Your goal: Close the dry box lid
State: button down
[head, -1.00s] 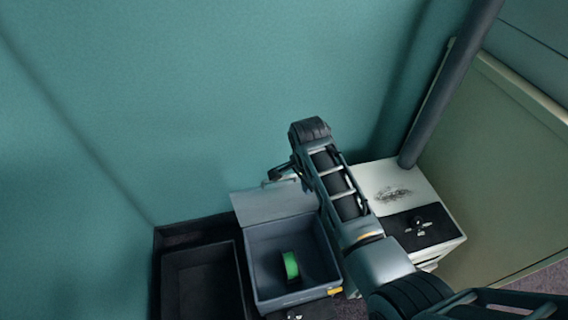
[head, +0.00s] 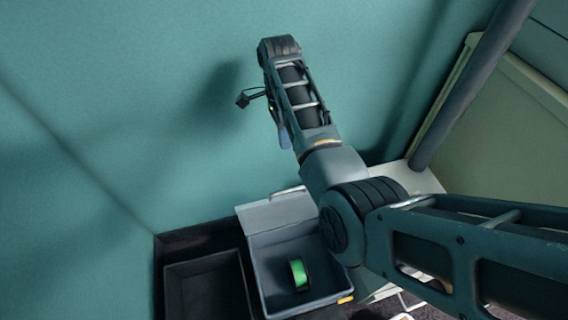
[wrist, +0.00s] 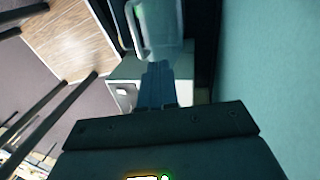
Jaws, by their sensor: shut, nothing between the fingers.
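The grey dry box (head: 262,268) stands open low in the head view, with a green spool (head: 300,273) inside. Its flat grey lid (head: 277,211) is raised at the back edge, on the wall side. My arm covers the box's right side. My gripper (head: 284,139) is up by the wall, above and apart from the lid, partly hidden behind my arm. In the wrist view its blue-grey fingers (wrist: 157,68) are together with nothing between them.
A black open bin (head: 205,285) stands directly left of the box. A pale-topped cabinet (head: 424,181) is to the right, mostly behind my arm. The teal wall (head: 130,110) rises close behind. A dark post (head: 470,90) leans at the right.

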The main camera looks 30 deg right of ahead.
jog(key=s+a+f, duration=0.1)
jog(key=s+f, duration=0.3)
jog(key=f, duration=0.6)
jog(key=shift+s+a, duration=0.25)
jog(key=shift+s, duration=0.15)
